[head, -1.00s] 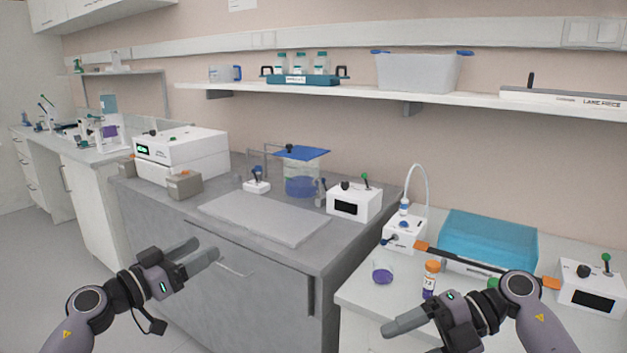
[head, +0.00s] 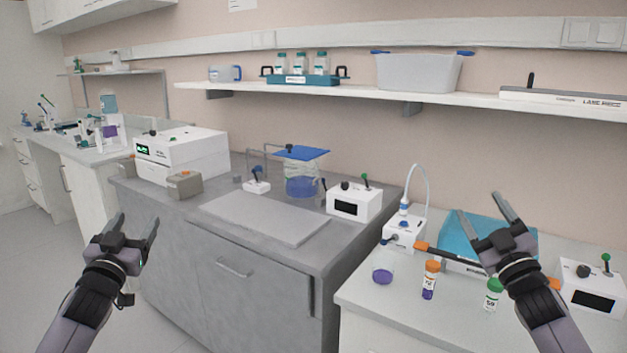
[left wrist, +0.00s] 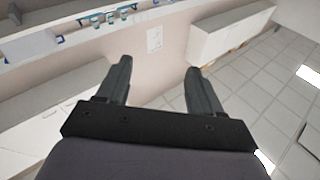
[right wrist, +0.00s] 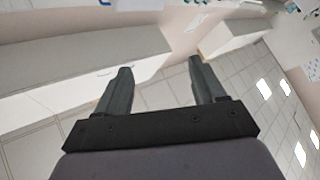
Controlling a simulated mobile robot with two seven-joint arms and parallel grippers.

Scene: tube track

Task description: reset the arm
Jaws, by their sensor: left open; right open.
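My left gripper (head: 137,232) is open and empty, raised in front of the grey bench at the left of the head view, fingers pointing up. It also shows open in the left wrist view (left wrist: 158,85), with nothing between the fingers. My right gripper (head: 482,212) is open and empty, pointing up in front of the blue-lidded tank (head: 462,240) and hiding part of it. In the right wrist view (right wrist: 160,88) its fingers are apart with nothing between them.
The grey bench holds a flat plate (head: 264,218) and another control box (head: 353,203). A wall shelf (head: 430,97) runs above.

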